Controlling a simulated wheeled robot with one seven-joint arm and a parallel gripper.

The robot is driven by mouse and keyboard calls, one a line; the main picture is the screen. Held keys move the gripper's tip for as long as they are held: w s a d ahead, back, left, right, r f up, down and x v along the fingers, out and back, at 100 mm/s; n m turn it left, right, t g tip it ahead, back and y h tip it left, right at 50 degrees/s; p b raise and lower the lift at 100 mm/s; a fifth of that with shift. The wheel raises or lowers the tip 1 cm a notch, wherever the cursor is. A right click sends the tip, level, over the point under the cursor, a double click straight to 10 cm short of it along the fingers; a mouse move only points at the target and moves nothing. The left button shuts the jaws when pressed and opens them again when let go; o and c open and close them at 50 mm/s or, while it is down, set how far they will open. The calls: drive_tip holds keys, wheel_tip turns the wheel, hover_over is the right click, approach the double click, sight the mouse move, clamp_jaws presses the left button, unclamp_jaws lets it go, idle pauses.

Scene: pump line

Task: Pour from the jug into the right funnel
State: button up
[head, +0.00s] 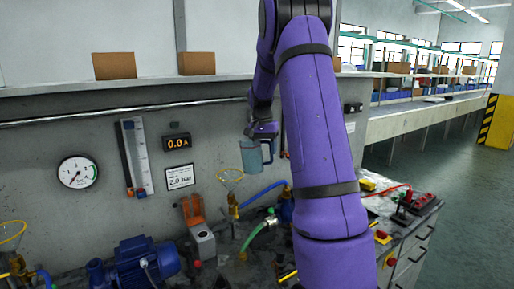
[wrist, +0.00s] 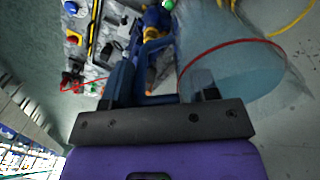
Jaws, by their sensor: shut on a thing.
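The jug (head: 251,158) is a translucent blue vessel, hanging in the air in front of the grey wall in the head view. My gripper (head: 265,136) is shut on it at its handle side. The jug looks about upright. In the wrist view the jug (wrist: 232,78) fills the upper right, with a red line around it; I cannot tell its contents. The right funnel (head: 230,174), with a yellow rim, stands just below and left of the jug, apart from it. A yellow curve at the wrist view's top right may be its rim (wrist: 296,19).
Another yellow-rimmed funnel (head: 11,234) is at the far left. A blue pump (head: 146,260), an orange-handled device (head: 196,230) and blue and green hoses crowd the bench. A gauge (head: 78,172) and a display (head: 177,142) are on the wall. My arm hides part of the bench.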

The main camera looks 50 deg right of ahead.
wheel_tip(320, 180, down, 6)
drive_tip(key=g+h, duration=0.1)
drive_tip(key=g, duration=0.1)
idle(0.5)
drive_tip(key=shift+s, duration=0.1)
drive_tip(key=shift+g, duration=0.3)
drive_tip(key=shift+f, duration=0.35)
drive_tip(key=shift+r+g+h, duration=0.2)
drive_tip(key=shift+g+h, duration=0.1)
drive_tip(key=shift+g, duration=0.1)
drive_tip(key=shift+r, duration=0.25)
